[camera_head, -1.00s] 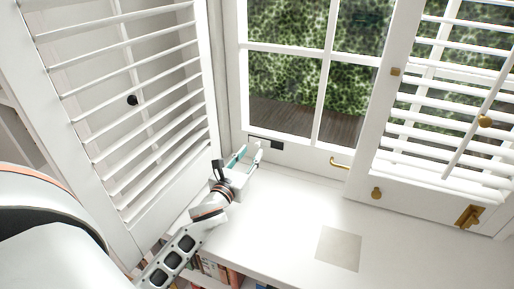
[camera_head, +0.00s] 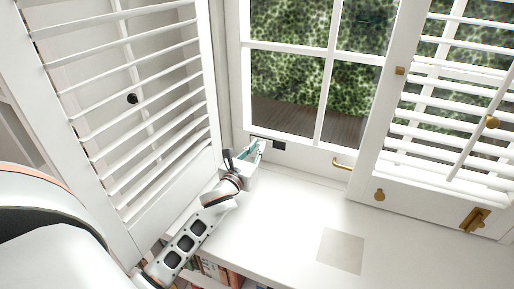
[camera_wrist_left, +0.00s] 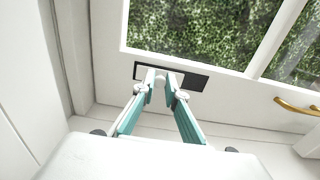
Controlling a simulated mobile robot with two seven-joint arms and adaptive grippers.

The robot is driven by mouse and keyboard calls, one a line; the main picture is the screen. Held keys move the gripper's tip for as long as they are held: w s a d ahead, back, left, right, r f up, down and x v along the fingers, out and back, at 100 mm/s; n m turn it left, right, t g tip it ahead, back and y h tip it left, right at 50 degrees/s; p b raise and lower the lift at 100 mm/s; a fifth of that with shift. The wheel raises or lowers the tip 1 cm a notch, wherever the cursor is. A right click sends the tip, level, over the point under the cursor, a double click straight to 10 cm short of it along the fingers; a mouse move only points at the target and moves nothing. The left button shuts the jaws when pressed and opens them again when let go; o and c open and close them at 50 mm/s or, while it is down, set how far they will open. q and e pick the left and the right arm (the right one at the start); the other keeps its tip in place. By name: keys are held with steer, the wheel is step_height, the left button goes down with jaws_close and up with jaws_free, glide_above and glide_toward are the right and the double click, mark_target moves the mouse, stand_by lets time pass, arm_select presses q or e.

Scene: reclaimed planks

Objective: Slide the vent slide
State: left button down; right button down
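The vent (camera_wrist_left: 198,82) is a dark slot in the white bottom rail of the window; it also shows in the head view (camera_head: 278,146). A white plate covers its left and middle part, and its right end shows dark. A small pale knob (camera_wrist_left: 160,82) of the vent slide sits between my left fingertips. My left gripper (camera_wrist_left: 161,78) has teal fingers that converge to a narrow gap around the knob and look shut on it. In the head view my left gripper (camera_head: 260,146) reaches the rail, and its fingers hide part of the vent. My right gripper is not in view.
A louvred shutter (camera_head: 150,110) stands close on the left of my left arm. A brass window handle (camera_head: 342,164) lies right of the vent. A second shutter (camera_head: 440,150) is at the right. The white sill (camera_head: 290,220) below is mostly clear, with books underneath.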

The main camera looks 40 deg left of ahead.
mark_target(271, 144)
arm_select(q)
steer(key=d, duration=0.1)
steer(key=w+d, duration=0.1)
steer(key=d, duration=0.1)
steer(key=shift+d, duration=0.6)
steer(key=c, duration=2)
jaws_free()
steer(key=shift+d, duration=0.15)
steer(key=shift+s, duration=0.1)
steer(key=v, duration=1)
steer(key=shift+s, duration=0.4)
steer(key=shift+s+d, duration=0.1)
steer(key=shift+s, duration=0.4)
